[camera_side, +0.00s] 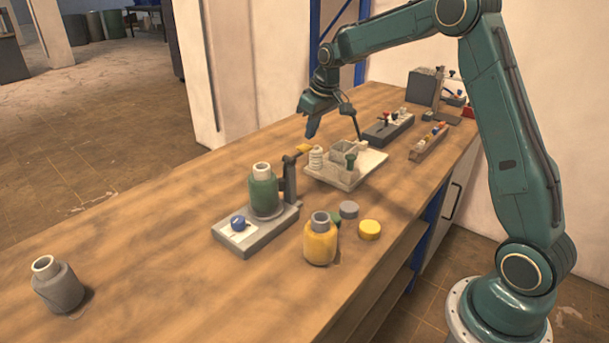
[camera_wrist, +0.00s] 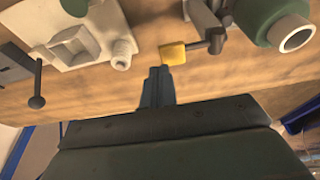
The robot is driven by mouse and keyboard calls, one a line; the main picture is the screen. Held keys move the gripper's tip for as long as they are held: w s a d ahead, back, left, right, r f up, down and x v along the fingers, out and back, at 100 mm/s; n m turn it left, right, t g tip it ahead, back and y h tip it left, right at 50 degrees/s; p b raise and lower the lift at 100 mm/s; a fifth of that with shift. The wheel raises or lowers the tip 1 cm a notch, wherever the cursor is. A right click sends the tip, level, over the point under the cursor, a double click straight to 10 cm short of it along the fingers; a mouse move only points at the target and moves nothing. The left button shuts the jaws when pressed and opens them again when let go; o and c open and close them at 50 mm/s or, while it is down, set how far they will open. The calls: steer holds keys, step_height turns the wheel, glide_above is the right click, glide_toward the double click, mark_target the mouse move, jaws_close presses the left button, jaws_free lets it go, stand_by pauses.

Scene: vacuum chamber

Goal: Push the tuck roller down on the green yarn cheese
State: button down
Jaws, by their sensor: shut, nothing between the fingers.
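The green yarn cheese (camera_side: 264,193) stands upright on a grey base (camera_side: 226,238) with a blue knob (camera_side: 238,222); its pale-cored end shows at top right in the wrist view (camera_wrist: 262,12). Behind it a dark post (camera_side: 289,180) carries a lever with a yellow tip (camera_side: 304,148), apparently the tuck roller. The tip points away from the cheese and also shows in the wrist view (camera_wrist: 172,53). My gripper (camera_side: 311,133) is shut and empty, above the bench beyond the yellow tip. In the wrist view its fingers (camera_wrist: 158,75) are just below the tip, apparently apart from it.
A white tray (camera_side: 372,165) with small parts stands right of the lever. A grey jar (camera_side: 57,287) stands far left. The bench's left side is mostly clear.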

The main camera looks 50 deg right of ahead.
steer(key=d+v, duration=0.2)
steer(key=v, duration=0.8)
steer(key=shift+r, duration=0.4)
steer(key=shift+a, duration=0.1)
steer(key=s+a+r+t, duration=0.1)
steer(key=s+a+r, duration=0.2)
steer(key=s+a, duration=0.4)
steer(key=s+a+r, duration=0.2)
steer(key=s+a, duration=0.3)
steer(key=s, duration=0.4)
steer(key=s+a+f, duration=0.2)
steer(key=s+f, duration=0.1)
steer(key=s, duration=0.5)
steer(key=s+a+f+t, duration=0.1)
steer(key=s+a+f, duration=0.2)
steer(key=s, duration=0.5)
steer(key=shift+s, duration=0.25)
